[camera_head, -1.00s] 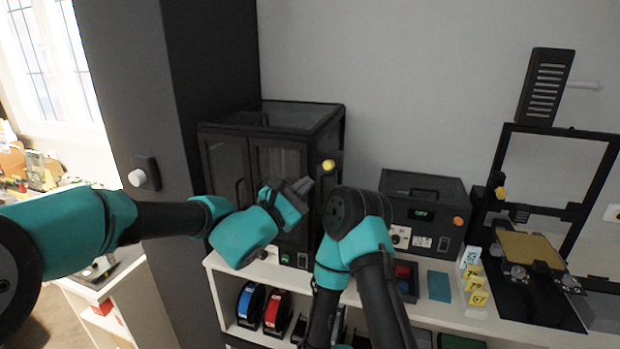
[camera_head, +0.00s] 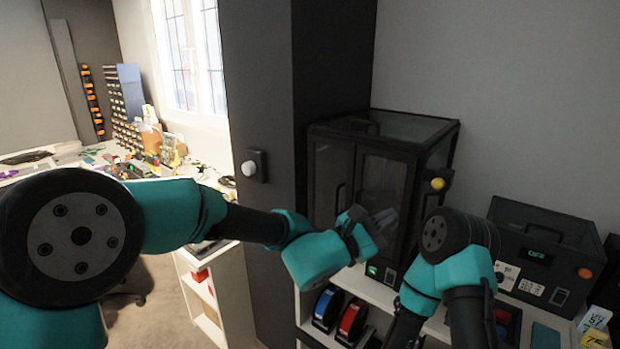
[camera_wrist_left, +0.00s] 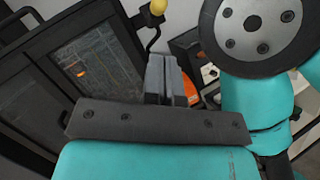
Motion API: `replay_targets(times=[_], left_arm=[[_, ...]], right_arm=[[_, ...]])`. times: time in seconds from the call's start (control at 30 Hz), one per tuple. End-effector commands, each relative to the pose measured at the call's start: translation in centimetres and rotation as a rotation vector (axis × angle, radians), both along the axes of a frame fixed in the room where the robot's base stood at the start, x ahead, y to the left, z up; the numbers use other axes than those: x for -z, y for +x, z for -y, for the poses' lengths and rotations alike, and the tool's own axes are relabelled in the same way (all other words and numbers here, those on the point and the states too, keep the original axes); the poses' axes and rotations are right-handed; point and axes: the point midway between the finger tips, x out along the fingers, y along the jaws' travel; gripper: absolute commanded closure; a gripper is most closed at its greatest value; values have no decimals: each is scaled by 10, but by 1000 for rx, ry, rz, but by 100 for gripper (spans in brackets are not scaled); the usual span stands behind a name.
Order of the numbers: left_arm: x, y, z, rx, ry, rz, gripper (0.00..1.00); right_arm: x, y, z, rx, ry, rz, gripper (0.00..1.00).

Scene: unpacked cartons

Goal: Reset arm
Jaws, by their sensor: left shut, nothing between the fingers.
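My left gripper (camera_head: 384,217) is in front of the black cabinet with glazed doors (camera_head: 383,180). Its grey fingers are together with nothing between them. In the left wrist view the left gripper (camera_wrist_left: 166,78) shows its closed fingers, with the cabinet doors (camera_wrist_left: 90,70) to the left. My right arm (camera_head: 455,255) is folded just right of the left gripper. The right gripper's fingers are not in view.
A black control box with a green display (camera_head: 545,255) stands on the white shelf at right. Blue (camera_head: 328,307) and red (camera_head: 353,320) spools sit on the shelf below the cabinet. A dark pillar with a white knob (camera_head: 249,168) stands left; a cluttered bench (camera_head: 40,165) lies beyond.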

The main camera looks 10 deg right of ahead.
Motion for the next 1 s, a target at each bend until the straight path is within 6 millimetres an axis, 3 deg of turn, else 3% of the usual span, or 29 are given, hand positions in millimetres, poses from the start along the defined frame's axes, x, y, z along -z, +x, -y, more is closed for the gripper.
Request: replay_targets(times=[0.17,0.27,0.47,0.7,1.0], left_arm=[[43,2,-12,14,114,-17,100],[88,2,-28,33,238,-32,100],[194,-7,-80,88,536,-58,100],[307,-29,-165,173,879,-63,100],[418,-69,-292,315,1265,11,100]], right_arm=[[0,0,0,0,0,0,57],[0,0,0,0,0,0,57],[0,0,0,0,0,0,57],[0,0,0,0,0,0,57],[0,0,0,0,0,0,57]])
